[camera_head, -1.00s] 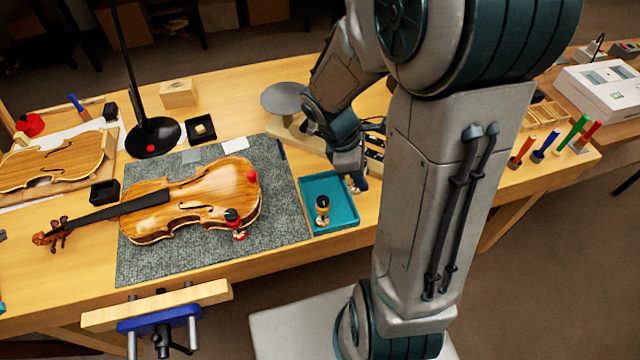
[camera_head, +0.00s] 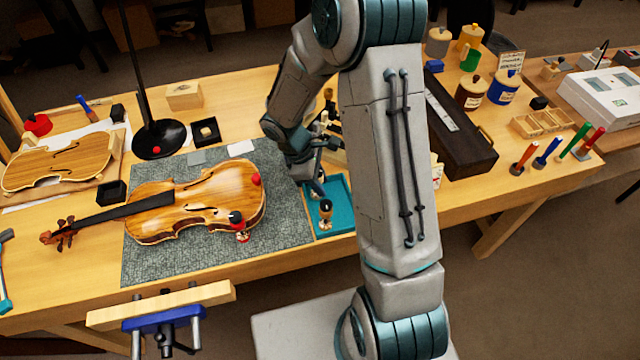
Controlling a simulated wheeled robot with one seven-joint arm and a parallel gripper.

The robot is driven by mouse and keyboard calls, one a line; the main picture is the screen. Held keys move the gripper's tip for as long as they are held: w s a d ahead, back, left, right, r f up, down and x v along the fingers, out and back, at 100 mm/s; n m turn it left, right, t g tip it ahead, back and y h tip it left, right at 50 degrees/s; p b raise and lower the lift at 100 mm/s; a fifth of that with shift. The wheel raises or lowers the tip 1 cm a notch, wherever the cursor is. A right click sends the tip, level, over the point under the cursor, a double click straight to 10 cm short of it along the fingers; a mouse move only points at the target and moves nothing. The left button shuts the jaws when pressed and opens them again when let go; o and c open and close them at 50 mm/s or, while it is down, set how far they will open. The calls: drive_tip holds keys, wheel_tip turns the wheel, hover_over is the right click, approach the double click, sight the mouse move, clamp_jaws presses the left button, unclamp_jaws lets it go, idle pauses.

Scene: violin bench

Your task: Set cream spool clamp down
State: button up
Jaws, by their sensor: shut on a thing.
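My gripper (camera_head: 317,186) is over the left part of the teal tray (camera_head: 342,222), pointing down. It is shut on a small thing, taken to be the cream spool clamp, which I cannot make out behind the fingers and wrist. Another spool clamp (camera_head: 326,212), dark on top with a pale lower part, stands upright in the tray just below and in front of my gripper. My arm hides the right side of the tray. The violin (camera_head: 190,205) lies on the grey mat, with a clamp (camera_head: 237,218) at its near edge and a red-topped clamp (camera_head: 256,180) at its right end.
The grey mat (camera_head: 150,265) borders the tray on the left. A black lamp base (camera_head: 160,140) and a small dark tray (camera_head: 205,131) stand behind. A long dark case (camera_head: 465,150), jars (camera_head: 472,92) and coloured handles (camera_head: 525,155) are to the right. My forearm crosses the bench.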

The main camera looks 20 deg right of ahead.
drive_tip(key=shift+f, duration=0.95)
drive_tip(key=shift+f, duration=0.1)
drive_tip(key=shift+f, duration=0.15)
drive_tip(key=o, duration=1)
drive_tip(key=shift+r, duration=0.2)
drive_tip(key=v, duration=1.1)
drive_tip(key=s+d+r+m+t+y, duration=0.1)
drive_tip(key=s+r+m, duration=0.3)
drive_tip(key=s, duration=0.1)
drive_tip(key=s+d+r+m+t+y, duration=0.1)
drive_tip(key=s+r+m+t, duration=0.1)
drive_tip(key=s+r+m, duration=0.2)
drive_tip(key=s+d+r+m+t+y+b, duration=0.1)
drive_tip(key=s+d+r+m+t+y, duration=0.1)
drive_tip(key=s+r+m, duration=0.3)
drive_tip(key=shift+s+d+r, duration=0.1)
drive_tip(key=shift+s, duration=1.6)
